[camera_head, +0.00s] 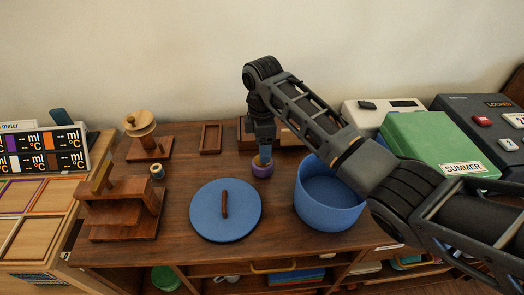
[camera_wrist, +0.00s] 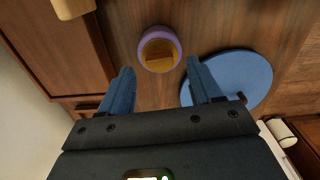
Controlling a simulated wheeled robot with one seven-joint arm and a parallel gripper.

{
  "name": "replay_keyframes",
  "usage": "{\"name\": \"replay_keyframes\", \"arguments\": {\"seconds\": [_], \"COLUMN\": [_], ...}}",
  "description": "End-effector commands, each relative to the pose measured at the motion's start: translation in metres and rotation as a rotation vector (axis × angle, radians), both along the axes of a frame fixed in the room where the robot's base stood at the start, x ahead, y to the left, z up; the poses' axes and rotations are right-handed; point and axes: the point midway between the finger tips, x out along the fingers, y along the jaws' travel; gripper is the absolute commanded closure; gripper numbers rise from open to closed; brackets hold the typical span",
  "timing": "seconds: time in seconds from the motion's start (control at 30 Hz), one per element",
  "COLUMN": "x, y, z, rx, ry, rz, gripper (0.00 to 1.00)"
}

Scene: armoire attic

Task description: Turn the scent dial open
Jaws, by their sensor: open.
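No part is clearly marked as the scent dial, and I cannot tell for certain which one it is. A round light-wood disc with a small knob (camera_head: 139,122) stands on a wooden stand at the back left. A small purple round piece with a tan wooden middle (camera_head: 262,170) sits on the dark wooden top. It also shows in the wrist view (camera_wrist: 160,49), ahead of the gap between my fingers. My gripper (camera_head: 264,156) points down at this purple piece in the head view. In the wrist view my gripper (camera_wrist: 159,77) has its two blue fingers apart, with nothing between them.
A blue round lid (camera_head: 240,215) with a brown handle lies in front. An empty-looking blue pot (camera_head: 312,210) stands to the right, partly behind my arm. A stepped wooden block (camera_head: 125,215) and small spool (camera_head: 157,171) are left. A green box (camera_head: 430,140) labelled SUMMER is right.

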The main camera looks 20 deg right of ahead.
Motion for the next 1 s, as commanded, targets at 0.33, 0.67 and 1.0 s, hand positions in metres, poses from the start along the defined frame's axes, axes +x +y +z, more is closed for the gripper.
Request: {"name": "replay_keyframes", "arguments": {"seconds": [0.33, 0.67, 1.0], "x": [0.000, 0.000, 0.000], "y": [0.000, 0.000, 0.000], "z": [-0.026, -0.027, -0.027], "rx": [0.001, 0.001, 0.001], "ry": [-0.002, -0.002, -0.001], "rz": [0.000, 0.000, 0.000], "gripper": [0.36, 0.48, 0.80]}}
